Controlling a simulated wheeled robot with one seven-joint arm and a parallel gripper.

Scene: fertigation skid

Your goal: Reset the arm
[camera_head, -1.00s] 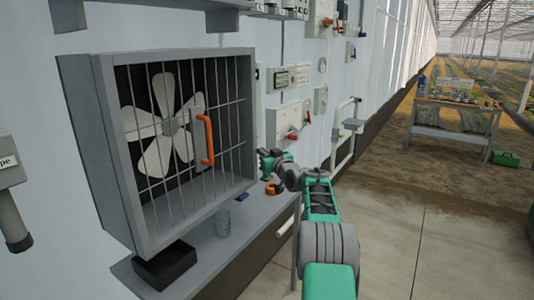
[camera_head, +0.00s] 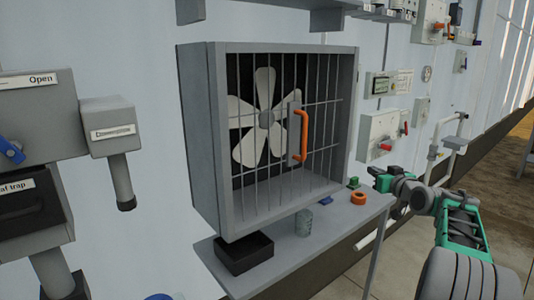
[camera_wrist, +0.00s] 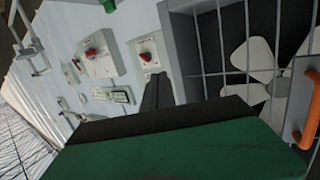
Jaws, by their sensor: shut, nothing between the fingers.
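My arm shows at the right of the head view, in green and grey. My gripper (camera_head: 376,177) is at its left end, in the air just right of the shelf's right end, near an orange ring. It is shut and holds nothing. In the wrist view the dark finger (camera_wrist: 157,95) points toward the wall panels, and the green gripper body fills the bottom. The caged fan (camera_wrist: 262,60) with its orange handle is at the right there.
The fan box (camera_head: 205,140) with orange handle (camera_head: 304,136) hangs above a grey shelf (camera_head: 325,246). On the shelf are a black tray (camera_head: 244,253), a grey cup (camera_head: 303,222), an orange ring (camera_head: 358,198) and a green block (camera_head: 353,182). Switch boxes (camera_head: 382,136) with red handles are on the wall.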

